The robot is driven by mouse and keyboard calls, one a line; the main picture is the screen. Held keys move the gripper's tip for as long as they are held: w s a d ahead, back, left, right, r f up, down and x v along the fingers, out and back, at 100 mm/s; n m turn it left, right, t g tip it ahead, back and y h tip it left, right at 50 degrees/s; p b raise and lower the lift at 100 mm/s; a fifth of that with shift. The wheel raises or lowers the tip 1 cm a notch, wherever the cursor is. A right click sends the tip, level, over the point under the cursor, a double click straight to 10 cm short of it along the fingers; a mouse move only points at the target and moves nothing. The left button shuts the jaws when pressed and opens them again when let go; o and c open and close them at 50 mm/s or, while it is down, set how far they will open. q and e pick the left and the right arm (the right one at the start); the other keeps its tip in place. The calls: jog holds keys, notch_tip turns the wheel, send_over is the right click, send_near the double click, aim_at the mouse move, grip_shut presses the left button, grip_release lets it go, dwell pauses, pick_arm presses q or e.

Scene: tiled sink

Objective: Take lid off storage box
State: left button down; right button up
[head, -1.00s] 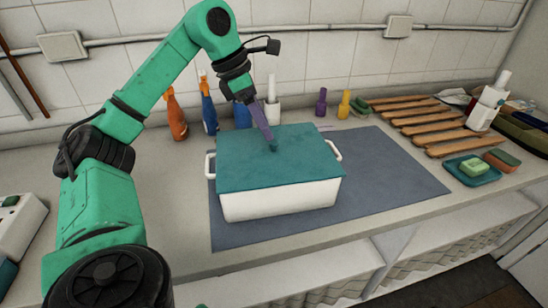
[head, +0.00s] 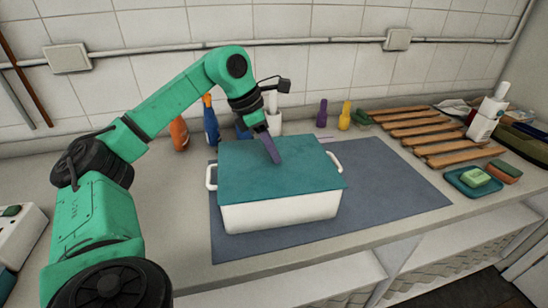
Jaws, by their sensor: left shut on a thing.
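The storage box (head: 282,214) is white with a white handle on each side and stands on the blue-grey mat. Its flat teal lid (head: 250,182) lies over the top of the box, with no clear gap seen between them. My left gripper (head: 275,158) reaches down from behind and is shut on the lid near its middle. The small knob there is hidden by the purple fingers. My right gripper is not in view.
The mat (head: 400,190) has bare room to the right of the box. Behind the box stand an orange bottle (head: 179,133), a blue bottle (head: 211,124) and small purple and yellow bottles. A wooden slatted rack (head: 430,135) and a teal soap dish (head: 458,183) are at right.

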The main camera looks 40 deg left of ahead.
pick_arm(q)
notch_tip(320, 180, up, 20)
jog(key=p, duration=0.8)
jog(key=shift+p, duration=0.3)
